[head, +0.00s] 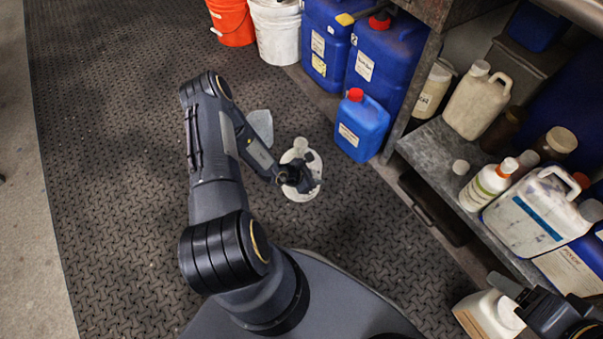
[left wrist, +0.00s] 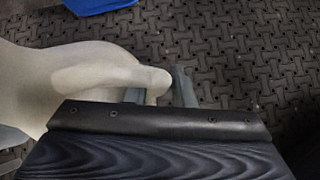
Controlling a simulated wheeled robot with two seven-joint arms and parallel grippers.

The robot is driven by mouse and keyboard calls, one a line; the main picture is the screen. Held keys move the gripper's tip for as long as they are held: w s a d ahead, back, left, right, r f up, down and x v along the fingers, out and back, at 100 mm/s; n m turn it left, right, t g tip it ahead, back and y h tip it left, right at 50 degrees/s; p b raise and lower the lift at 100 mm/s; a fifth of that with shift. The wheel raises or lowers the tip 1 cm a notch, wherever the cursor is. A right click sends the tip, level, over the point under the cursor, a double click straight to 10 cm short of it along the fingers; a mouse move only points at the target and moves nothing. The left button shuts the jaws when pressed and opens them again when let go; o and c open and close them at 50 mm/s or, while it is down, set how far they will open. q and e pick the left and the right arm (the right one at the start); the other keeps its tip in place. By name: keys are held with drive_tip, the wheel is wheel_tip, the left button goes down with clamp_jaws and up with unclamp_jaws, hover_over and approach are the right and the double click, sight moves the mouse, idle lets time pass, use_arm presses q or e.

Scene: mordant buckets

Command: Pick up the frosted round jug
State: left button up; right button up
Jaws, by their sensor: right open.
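The frosted round jug (head: 302,194) stands on the dark patterned floor mat near the middle of the head view, partly covered by my left gripper (head: 297,180). In the left wrist view, the jug (left wrist: 22,88) fills the left side, pale and translucent, with its handle reaching right. My left gripper's fingers (left wrist: 158,92) are on either side of the handle's end. I cannot tell whether they press on it. My right gripper (head: 535,303) is at the bottom right corner of the head view, open, beside a white container, and partly cut off by the frame.
A blue jug with a red cap (head: 362,125) stands right of the frosted jug. A flat grey piece (head: 260,126) lies behind left. Orange (head: 232,22) and white (head: 276,32) buckets stand at the back. A shelf (head: 430,148) with several bottles is at right. The left mat is clear.

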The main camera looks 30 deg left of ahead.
use_arm(q)
clamp_jaws()
drive_tip(key=shift+r, duration=0.25)
use_arm(e)
drive_tip(key=shift+r, duration=0.1)
